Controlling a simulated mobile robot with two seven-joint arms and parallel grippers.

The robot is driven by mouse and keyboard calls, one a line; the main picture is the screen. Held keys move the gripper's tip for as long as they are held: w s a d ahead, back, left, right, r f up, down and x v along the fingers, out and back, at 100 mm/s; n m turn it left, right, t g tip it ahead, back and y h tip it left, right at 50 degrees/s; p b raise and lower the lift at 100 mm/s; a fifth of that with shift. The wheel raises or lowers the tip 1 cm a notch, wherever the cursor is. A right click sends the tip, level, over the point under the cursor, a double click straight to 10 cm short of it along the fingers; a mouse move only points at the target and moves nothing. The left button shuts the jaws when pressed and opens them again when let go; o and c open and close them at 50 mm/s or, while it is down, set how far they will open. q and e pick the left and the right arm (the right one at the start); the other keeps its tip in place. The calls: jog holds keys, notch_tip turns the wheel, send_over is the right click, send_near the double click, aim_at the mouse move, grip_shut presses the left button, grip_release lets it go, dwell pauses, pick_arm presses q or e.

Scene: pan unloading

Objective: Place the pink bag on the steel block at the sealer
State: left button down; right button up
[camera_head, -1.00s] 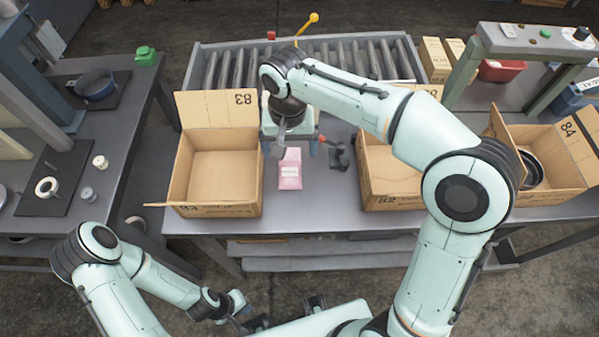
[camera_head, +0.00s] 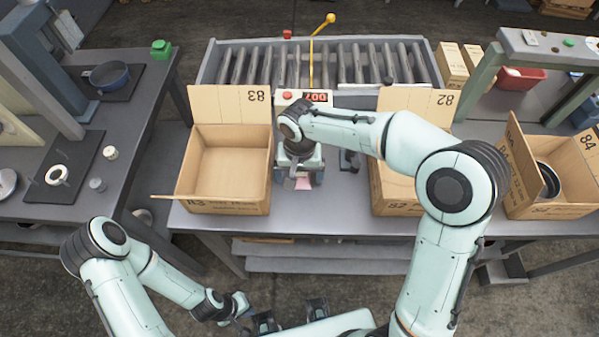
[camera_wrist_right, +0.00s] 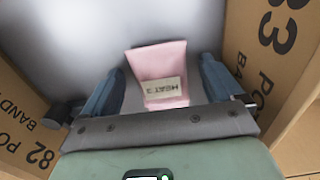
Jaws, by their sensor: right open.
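The pink bag (camera_head: 303,184) lies on the table between the boxes marked 83 and 82, mostly hidden under my right arm in the head view. In the right wrist view the bag (camera_wrist_right: 158,62) shows a white label reading HEAT 3, upside down. My right gripper (camera_wrist_right: 163,72) is open, with one finger on each side of the bag; it is over the bag in the head view (camera_head: 303,174). My left gripper (camera_head: 243,304) is low at the front, away from the bag, and its jaws are unclear. I cannot make out which part is the steel block at the sealer.
Open boxes 83 (camera_head: 228,208) and 82 (camera_head: 398,203) flank the bag closely. A device with a red button and display (camera_head: 318,97) stands behind it, before a roller conveyor (camera_head: 375,62). Box 84 (camera_head: 545,208) is at right. A second table (camera_head: 130,130) is at left.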

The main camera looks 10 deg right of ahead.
jog(key=c, duration=1.3)
jog(key=shift+r, duration=0.1)
jog(key=shift+r, duration=0.1)
